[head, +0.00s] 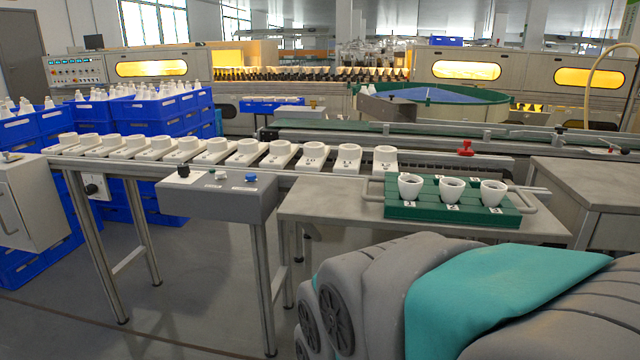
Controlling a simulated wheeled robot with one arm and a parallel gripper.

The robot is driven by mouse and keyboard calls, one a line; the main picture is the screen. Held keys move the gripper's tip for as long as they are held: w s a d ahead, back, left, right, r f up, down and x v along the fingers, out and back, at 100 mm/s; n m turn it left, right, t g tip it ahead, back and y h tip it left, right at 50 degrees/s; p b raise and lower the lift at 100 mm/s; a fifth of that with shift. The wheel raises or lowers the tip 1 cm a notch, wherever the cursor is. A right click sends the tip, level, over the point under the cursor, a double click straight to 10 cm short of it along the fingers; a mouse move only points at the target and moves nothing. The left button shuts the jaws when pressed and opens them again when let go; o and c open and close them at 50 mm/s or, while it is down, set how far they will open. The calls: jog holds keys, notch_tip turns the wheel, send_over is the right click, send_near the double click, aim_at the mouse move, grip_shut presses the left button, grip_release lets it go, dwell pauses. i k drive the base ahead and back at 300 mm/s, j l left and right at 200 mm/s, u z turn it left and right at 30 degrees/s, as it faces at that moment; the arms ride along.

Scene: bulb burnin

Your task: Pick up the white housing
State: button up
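Three white cup-shaped housings stand upright in a row on a green tray: a left one (410,187), a middle one (452,190) and a right one (493,192). The green tray (400,209) has a metal handle at each end and rests on a grey table. I cannot tell which housing is the one named. My gripper is not in view, and nothing is seen touching the housings.
The grey table (330,212) has bare room left of the tray. A conveyor with several white holders (280,155) runs to the left, behind a grey control box (218,198). Blue crates (150,108) stack at the left. A grey cabinet (590,185) stands right. My own grey and teal body fills the lower right.

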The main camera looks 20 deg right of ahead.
aim_at(410, 186)
jog(key=j+z, duration=0.15)
jog(key=z, duration=0.25)
jog(key=j+z, duration=0.15)
jog(key=z, duration=0.25)
jog(key=j+z, duration=0.15)
jog(key=z, duration=0.25)
